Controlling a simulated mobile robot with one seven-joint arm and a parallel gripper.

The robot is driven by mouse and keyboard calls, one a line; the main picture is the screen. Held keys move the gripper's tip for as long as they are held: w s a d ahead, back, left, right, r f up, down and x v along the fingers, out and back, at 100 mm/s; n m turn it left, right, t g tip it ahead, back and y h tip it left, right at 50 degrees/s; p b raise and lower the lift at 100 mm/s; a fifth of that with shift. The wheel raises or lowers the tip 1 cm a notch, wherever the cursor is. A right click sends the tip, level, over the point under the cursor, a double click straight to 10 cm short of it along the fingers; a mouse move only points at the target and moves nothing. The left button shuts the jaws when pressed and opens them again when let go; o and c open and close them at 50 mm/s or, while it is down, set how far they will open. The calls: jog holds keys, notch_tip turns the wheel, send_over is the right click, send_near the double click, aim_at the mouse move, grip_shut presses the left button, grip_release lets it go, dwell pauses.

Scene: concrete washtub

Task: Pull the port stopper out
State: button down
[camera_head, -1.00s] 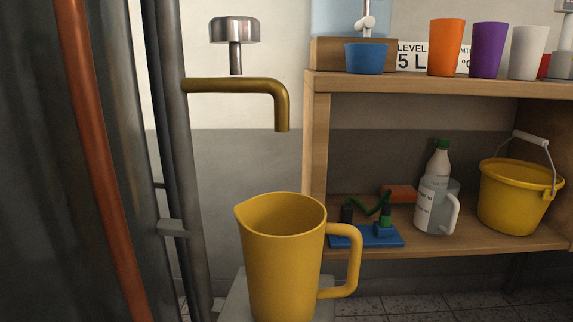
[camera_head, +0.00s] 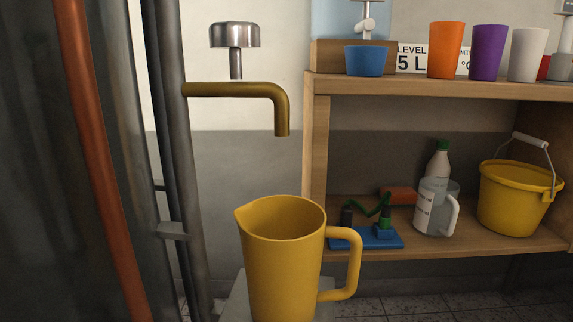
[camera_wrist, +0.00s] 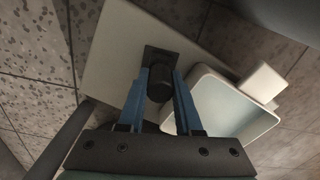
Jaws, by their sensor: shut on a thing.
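In the wrist view the blue fingers of my gripper (camera_wrist: 160,95) are closed on either side of a dark round knob (camera_wrist: 160,84), which seems to be the port stopper. The knob stands at a dark square plate (camera_wrist: 155,52) on a pale flat panel (camera_wrist: 112,58). I cannot tell how deep the stopper sits, as the fingers and its own top hide its lower part. My gripper does not show in the head view, and I cannot make out the stopper there.
A pale open tub (camera_wrist: 232,102) lies close right of my fingers. In the head view a yellow jug (camera_head: 283,265) stands below a brass spout (camera_head: 235,90). A wooden shelf (camera_head: 440,85) at right holds cups, bottles and a yellow bucket (camera_head: 514,200).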

jog(key=shift+r+p, duration=0.55)
jog(key=shift+r, duration=0.05)
jog(key=shift+r+p, duration=3.65)
jog(key=shift+p, duration=0.25)
